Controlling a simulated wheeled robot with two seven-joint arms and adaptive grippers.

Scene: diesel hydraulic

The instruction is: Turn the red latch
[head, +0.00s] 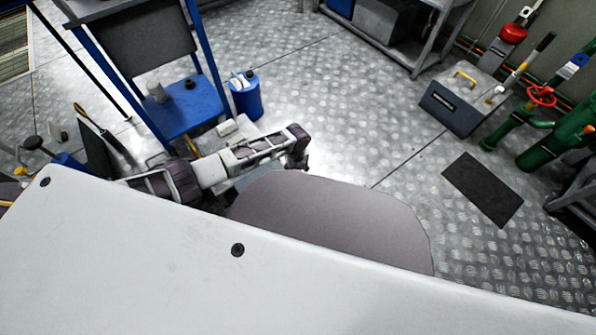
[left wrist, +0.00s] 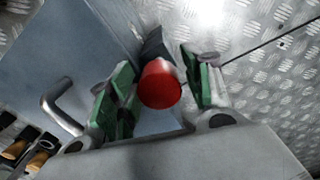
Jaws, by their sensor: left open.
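The red latch (left wrist: 160,84) shows in the left wrist view as a short red cylinder with its round end facing the camera. My left gripper (left wrist: 157,70) is open, with one green-padded finger on each side of the latch. Gaps show between the latch and both fingers in this view; I cannot tell whether the fingers reach its depth. A dark piece (left wrist: 154,46) shows just behind the latch. In the head view my left arm reaches in from the left, and I cannot make out the latch there. My right gripper is in neither view.
A blue-grey panel (left wrist: 75,40) with a bent metal handle (left wrist: 62,106) lies left of the gripper. In the head view a blue stand (head: 185,112) and a blue canister (head: 246,97) are beyond my left arm. Open metal floor (head: 340,100) lies to the right.

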